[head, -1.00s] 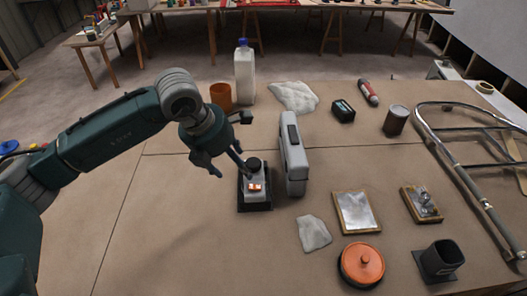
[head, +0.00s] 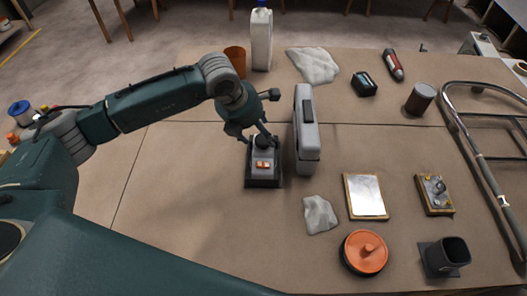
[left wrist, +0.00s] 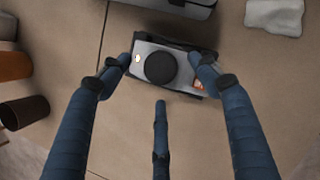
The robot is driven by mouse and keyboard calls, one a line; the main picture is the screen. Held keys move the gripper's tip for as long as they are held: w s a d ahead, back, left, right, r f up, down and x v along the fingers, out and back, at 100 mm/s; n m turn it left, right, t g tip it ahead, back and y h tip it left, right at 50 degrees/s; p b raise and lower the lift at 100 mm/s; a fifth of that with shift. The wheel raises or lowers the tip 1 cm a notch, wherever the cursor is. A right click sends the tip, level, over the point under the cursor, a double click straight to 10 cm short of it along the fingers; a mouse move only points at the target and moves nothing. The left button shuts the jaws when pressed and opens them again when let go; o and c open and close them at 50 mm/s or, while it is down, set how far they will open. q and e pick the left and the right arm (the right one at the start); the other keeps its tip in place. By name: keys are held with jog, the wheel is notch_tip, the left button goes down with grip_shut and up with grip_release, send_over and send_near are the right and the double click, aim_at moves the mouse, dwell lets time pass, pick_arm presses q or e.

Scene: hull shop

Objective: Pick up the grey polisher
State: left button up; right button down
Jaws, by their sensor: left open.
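The grey polisher (head: 264,173) stands upright on the table, with a black base, a round black knob and orange switches. In the left wrist view the polisher (left wrist: 147,50) lies between my spread fingers, its knob facing the camera. My left gripper (head: 254,138) is open just over the polisher in the head view, its fingers partly covering the knob. In the left wrist view my left gripper (left wrist: 160,75) has two fingertips at either side of the body and a third at the near side. I cannot tell whether they touch it. My right gripper is not in view.
A tall grey case (head: 305,130) stands close to the right of the polisher. A white rag (head: 320,214), an orange-lidded tin (head: 365,252) and a framed plate (head: 366,196) lie to the right. A white bottle (head: 261,40) stands behind. The table left of the polisher is clear.

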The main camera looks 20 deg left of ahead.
aim_at(263, 138)
pick_arm(q)
jog(key=shift+p+x, duration=0.35)
jog(key=shift+x, duration=0.75)
jog(key=shift+w+f, duration=0.1)
jog(key=shift+f, duration=0.45)
grip_shut()
jog(key=shift+w+r, duration=0.1)
jog(key=shift+r, duration=0.05)
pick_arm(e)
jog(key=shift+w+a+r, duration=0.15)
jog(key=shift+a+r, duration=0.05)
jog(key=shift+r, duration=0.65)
